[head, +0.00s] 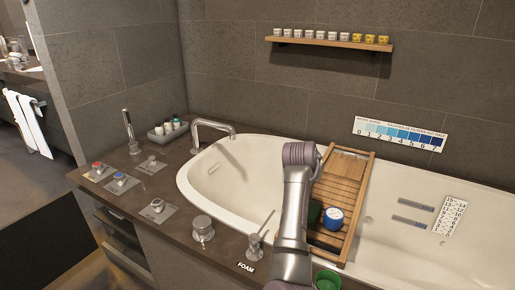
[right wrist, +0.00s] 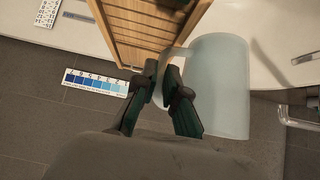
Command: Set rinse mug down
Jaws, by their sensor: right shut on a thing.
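The rinse mug (right wrist: 222,85), a pale, translucent blue-grey cylinder, fills the middle right of the right wrist view. My right gripper (right wrist: 163,82) is shut on it at its handle side, with both dark fingers close together. The wooden bath tray (right wrist: 140,30) shows just beyond the fingers in that view; whether the mug touches it I cannot tell. In the head view the slatted tray (head: 345,178) lies across the tub, and my right arm hides the gripper and mug. My left gripper is in neither view.
The tub faucet (head: 213,127) and deck controls (head: 120,182) are left. The tray's upper slats look clear.

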